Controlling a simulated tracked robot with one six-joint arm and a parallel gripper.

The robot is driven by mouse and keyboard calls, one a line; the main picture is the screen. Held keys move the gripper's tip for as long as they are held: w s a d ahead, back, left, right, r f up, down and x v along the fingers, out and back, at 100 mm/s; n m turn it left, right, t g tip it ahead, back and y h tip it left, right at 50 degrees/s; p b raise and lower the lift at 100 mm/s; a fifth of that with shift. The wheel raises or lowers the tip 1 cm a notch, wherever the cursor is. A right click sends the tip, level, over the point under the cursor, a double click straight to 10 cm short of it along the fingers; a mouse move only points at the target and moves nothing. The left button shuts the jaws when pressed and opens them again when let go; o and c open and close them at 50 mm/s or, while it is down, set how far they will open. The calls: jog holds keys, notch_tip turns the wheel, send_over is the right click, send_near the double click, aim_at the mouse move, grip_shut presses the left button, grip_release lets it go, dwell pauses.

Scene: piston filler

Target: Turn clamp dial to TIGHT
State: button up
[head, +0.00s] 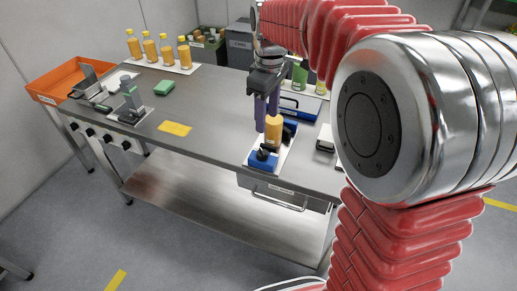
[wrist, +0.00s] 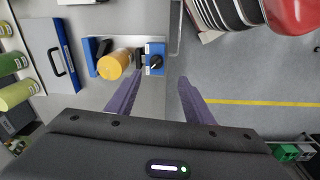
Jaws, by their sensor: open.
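The clamp dial (wrist: 156,62) is a black knob with a small light mark on a blue block. In the head view the blue block (head: 263,160) sits at the front of a white plate near the table's front edge. An orange bottle (head: 273,132) stands in the clamp behind it; it also shows in the wrist view (wrist: 113,64). The dial's labels are too small to read. My gripper (head: 267,118) has purple fingers, open and empty, pointing down near the bottle and dial. In the wrist view the dial lies just beyond the fingertips (wrist: 160,79), nearer the left one.
Several orange bottles (head: 158,49) stand at the back left. The table's middle is mostly clear.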

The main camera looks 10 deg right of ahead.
aim_at(262, 152)
jog(key=shift+w+a+f+n+g, duration=0.15)
jog(key=shift+w+f+n, duration=0.2)
jog(key=shift+w+f, duration=0.25)
jog(key=shift+w+a+f+n+g, duration=0.15)
jog(key=shift+w+f+n, duration=0.2)
jog(key=shift+w, duration=0.4)
jog(key=shift+f, duration=6.95)
jog(key=shift+c, duration=0.2)
